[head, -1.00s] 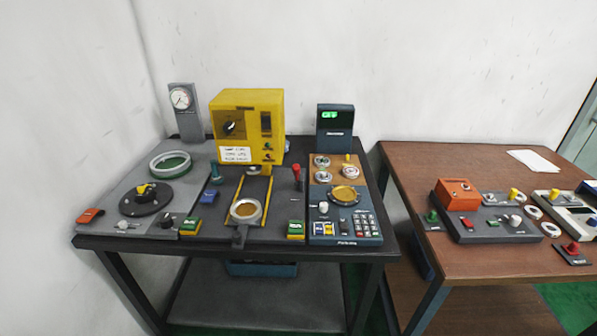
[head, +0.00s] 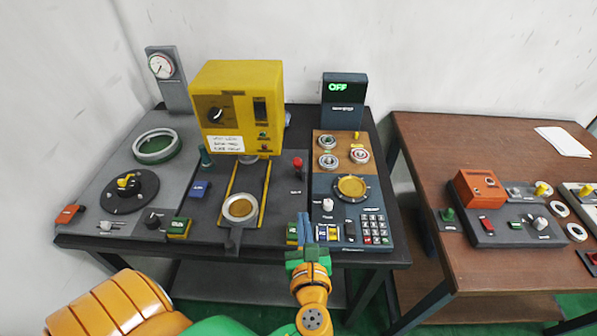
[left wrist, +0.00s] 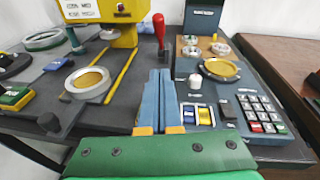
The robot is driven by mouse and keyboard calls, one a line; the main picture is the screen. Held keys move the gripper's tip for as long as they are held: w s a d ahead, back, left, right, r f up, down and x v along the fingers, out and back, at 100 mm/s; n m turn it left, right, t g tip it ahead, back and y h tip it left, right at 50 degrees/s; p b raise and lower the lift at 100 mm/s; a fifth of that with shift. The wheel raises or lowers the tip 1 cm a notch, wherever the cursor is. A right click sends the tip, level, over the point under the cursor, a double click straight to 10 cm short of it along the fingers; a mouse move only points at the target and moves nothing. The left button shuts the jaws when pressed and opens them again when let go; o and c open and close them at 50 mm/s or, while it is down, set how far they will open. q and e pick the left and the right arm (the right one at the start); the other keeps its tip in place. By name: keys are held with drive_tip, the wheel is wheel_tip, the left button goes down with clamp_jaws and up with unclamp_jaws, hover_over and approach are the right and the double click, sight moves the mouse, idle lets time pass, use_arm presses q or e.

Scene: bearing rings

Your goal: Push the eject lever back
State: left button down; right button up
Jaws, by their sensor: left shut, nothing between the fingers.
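A lever with a red knob (head: 297,165) stands on the dark middle panel, right of the yellow machine (head: 240,105). It also shows in the left wrist view (left wrist: 159,30), beyond my fingertips. A teal-knobbed lever (head: 206,157) stands left of the machine. I cannot read a label that names either as the eject lever. My left gripper (head: 305,222) is shut and empty, over the front of the bench, nearer to me than the red-knobbed lever and apart from it. Its blue fingers (left wrist: 160,80) are pressed together. My right gripper is not in view.
A sliding carrier with a ring (head: 239,208) sits on yellow rails left of my gripper. A keypad panel with a gold dial (head: 352,188) and a white knob (head: 328,205) lies to its right. A brown table (head: 440,235) stands farther right.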

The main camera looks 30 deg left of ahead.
use_arm(q)
approach(298, 168)
drive_tip(key=f, duration=0.1)
drive_tip(key=w+f, duration=0.1)
drive_tip(key=a+f, duration=0.1)
drive_tip(key=shift+w+f, duration=0.25)
drive_tip(key=shift+w, duration=0.15)
drive_tip(key=w+a+r+p, duration=0.2)
drive_tip(key=shift+w+a, duration=0.35)
drive_tip(key=shift+w, duration=0.05)
